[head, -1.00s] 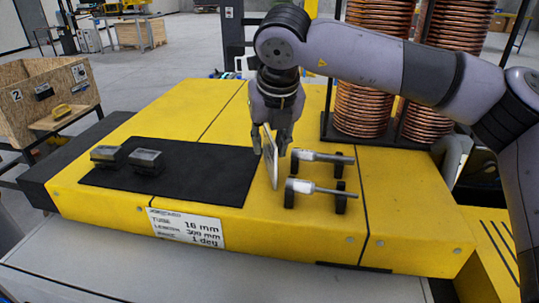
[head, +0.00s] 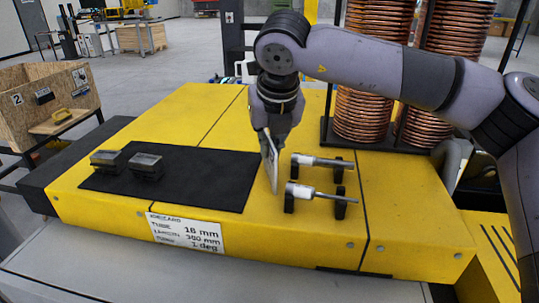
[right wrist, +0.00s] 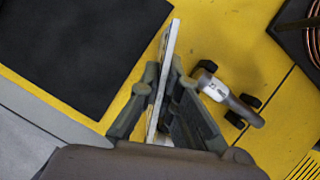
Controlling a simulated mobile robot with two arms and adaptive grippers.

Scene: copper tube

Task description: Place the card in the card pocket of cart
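The thin white card (head: 271,163) stands on edge, slightly tilted, over the yellow table top. It also shows edge-on in the right wrist view (right wrist: 163,75). My right gripper (head: 269,142) points down from above, its fingers on both faces of the card. In the right wrist view the fingertips (right wrist: 163,75) meet the card. I cannot tell whether its lower edge touches the table. A wooden cart box (head: 45,95) marked 2, with dark holders on its side, stands at the far left; I cannot tell which part is the card pocket. My left gripper is not in view.
Two metal tools on black stands (head: 315,192) are close right of the card. A black mat (head: 205,175) with two dark blocks (head: 145,164) lies left. Copper coils (head: 365,115) stand behind. A printed job label (head: 187,233) is on the table's front face.

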